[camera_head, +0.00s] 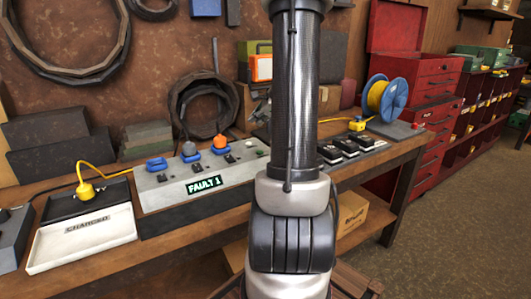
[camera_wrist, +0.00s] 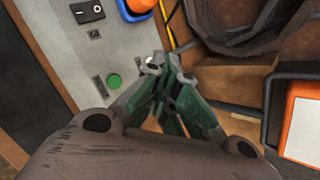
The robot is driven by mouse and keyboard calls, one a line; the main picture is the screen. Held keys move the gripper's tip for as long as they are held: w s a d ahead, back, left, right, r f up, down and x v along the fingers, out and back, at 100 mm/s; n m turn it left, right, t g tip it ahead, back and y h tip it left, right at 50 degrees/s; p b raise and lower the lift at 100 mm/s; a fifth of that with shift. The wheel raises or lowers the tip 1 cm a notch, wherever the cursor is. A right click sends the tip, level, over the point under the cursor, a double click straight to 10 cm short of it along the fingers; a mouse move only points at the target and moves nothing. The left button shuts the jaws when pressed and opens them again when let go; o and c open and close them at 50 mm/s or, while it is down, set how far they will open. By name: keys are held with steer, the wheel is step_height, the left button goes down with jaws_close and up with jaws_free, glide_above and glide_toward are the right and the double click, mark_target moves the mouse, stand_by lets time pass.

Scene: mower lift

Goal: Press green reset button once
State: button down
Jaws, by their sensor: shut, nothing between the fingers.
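The green button (camera_wrist: 113,81) is round and sits on the grey control panel (camera_wrist: 60,45) in the wrist view. My gripper (camera_wrist: 160,66) is shut and empty. In the wrist view its fingertips appear to the right of the button, near the panel's edge; I cannot tell their height above it. In the head view the panel (camera_head: 160,193) stands on the bench with a lit display (camera_head: 203,185) reading "FAULT 1". My arm covers the bench just right of the panel, and only a little of my gripper (camera_head: 262,110) shows beside it.
Black packs (camera_head: 345,146) are right of my arm. An orange-faced box (camera_wrist: 303,125) is near my gripper.

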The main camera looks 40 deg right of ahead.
steer(key=shift+f, duration=0.15)
stand_by(0.3)
steer(key=shift+f, duration=4.25)
steer(key=shift+f, duration=0.15)
steer(key=shift+f, duration=0.3)
steer(key=shift+f, duration=0.35)
steer(key=shift+r, duration=0.8)
steer(key=shift+r, duration=0.1)
